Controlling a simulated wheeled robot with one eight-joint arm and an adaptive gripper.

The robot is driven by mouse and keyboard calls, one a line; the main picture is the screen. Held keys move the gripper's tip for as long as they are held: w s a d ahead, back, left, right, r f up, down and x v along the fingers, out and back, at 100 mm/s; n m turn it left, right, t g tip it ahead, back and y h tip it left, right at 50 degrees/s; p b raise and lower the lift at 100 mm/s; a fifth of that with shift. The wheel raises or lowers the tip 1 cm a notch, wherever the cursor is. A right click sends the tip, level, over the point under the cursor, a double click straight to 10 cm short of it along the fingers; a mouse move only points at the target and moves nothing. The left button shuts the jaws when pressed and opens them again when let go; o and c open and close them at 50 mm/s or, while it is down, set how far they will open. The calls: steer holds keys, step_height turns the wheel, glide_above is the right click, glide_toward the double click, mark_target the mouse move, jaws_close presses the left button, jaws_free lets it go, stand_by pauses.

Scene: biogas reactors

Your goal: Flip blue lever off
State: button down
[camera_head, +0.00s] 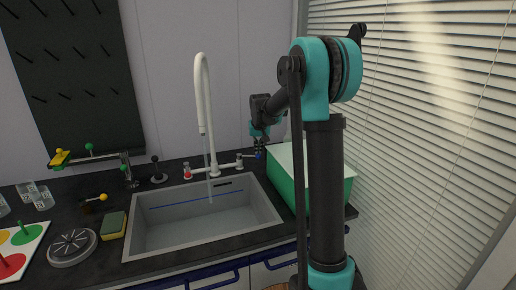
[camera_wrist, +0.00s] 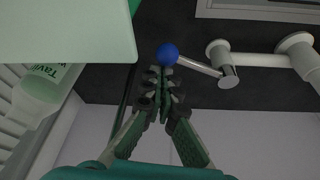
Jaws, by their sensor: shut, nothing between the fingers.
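The blue lever (camera_wrist: 168,54) has a blue ball on the end of a metal rod joined to the tap's pipe fitting. In the wrist view the ball is right at my gripper's fingertips (camera_wrist: 164,78); I cannot tell whether they touch it. My gripper is shut and empty. In the head view the blue ball (camera_head: 259,155) shows small at the right end of the tap base, just below my gripper (camera_head: 261,143). The white tap (camera_head: 203,100) stands behind the sink, and a thin stream of water runs from it.
A green box with a pale lid (camera_head: 345,180) stands right of the sink (camera_head: 160,235), close beside my gripper. A sponge (camera_head: 113,225) and round drain piece (camera_head: 73,246) lie left of the sink. Window blinds border the right.

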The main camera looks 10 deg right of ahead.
steer(key=shift+s, duration=0.1)
stand_by(0.3)
steer(key=shift+s+m, duration=0.15)
steer(key=shift+m, duration=0.25)
steer(key=shift+s, duration=0.15)
steer(key=shift+s+a+m+h, duration=0.25)
steer(key=shift+s+m+h, duration=0.45)
steer(key=shift+m, duration=0.6)
steer(key=s+m, duration=0.1)
steer(key=m, duration=0.1)
steer(key=s+a+m, duration=0.1)
steer(key=shift+s+a+m+g+h, duration=0.15)
steer(key=shift+s+m+g+h, duration=0.2)
steer(key=shift+m+g+h, duration=0.05)
steer(key=s+a+m, duration=0.1)
steer(key=m, duration=0.1)
steer(key=s+a+m+g+h, duration=0.1)
steer(key=m, duration=0.1)
steer(key=shift+s+a+m, duration=0.15)
steer(key=shift+a+m, duration=0.1)
steer(key=shift+m, duration=0.05)
steer(key=shift+s+a, duration=0.25)
steer(key=shift+a, duration=0.3)
